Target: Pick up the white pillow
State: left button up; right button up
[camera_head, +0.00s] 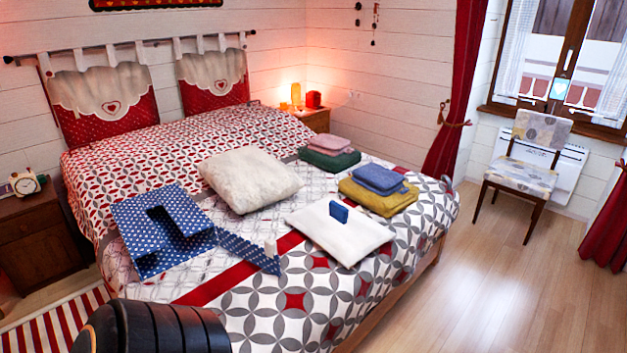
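A plump, fluffy off-white pillow (250,178) lies on the middle of the patterned bed. A flatter, smooth white pillow or cushion (345,245) lies nearer the bed's right front edge, apart from the fluffy one.
A chair (524,170) stands at right by the window. The wooden floor (490,270) at right is clear.

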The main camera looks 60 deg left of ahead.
aim_at(349, 235)
jog(key=i+u, duration=0.55)
jog(key=u, duration=0.2)
jog(key=i+l+u, duration=0.2)
jog(key=u, duration=0.2)
jog(key=i+l+u, duration=0.15)
jog(key=i+u, duration=0.15)
jog(key=u, duration=0.2)
jog(key=i+l+u, duration=0.25)
jog(key=u, duration=0.25)
jog(key=i+l+u, duration=0.15)
jog(key=l+u, duration=0.35)
jog(key=i+l+u, duration=0.15)
jog(key=l+u, duration=0.15)
jog(key=u, duration=0.2)
